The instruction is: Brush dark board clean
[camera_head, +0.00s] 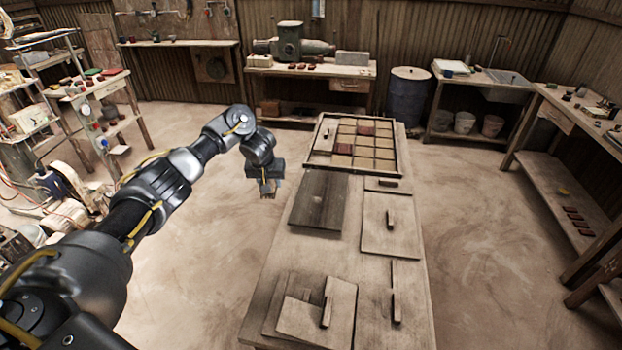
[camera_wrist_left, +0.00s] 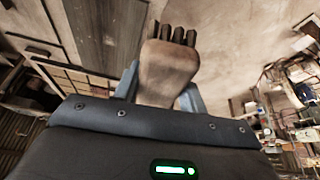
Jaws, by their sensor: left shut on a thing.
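The dark board (camera_head: 319,199) lies flat on the long wooden table, left of its middle, and part of it shows in the left wrist view (camera_wrist_left: 105,40). My left gripper (camera_head: 267,187) is left of the board, beyond the table's left edge and apart from the board. In the left wrist view its fingers (camera_wrist_left: 160,90) are shut on a brush (camera_wrist_left: 168,70) with a wooden handle and dark bristles pointing away from the gripper. I cannot make out clear dust on the board. My right gripper is not in view.
A divided tray (camera_head: 322,159) with a few dark red tiles sits at the table's far end. Wooden boards with upright handles (camera_head: 390,225) lie right of the dark board, and more (camera_head: 310,310) lie at the near end.

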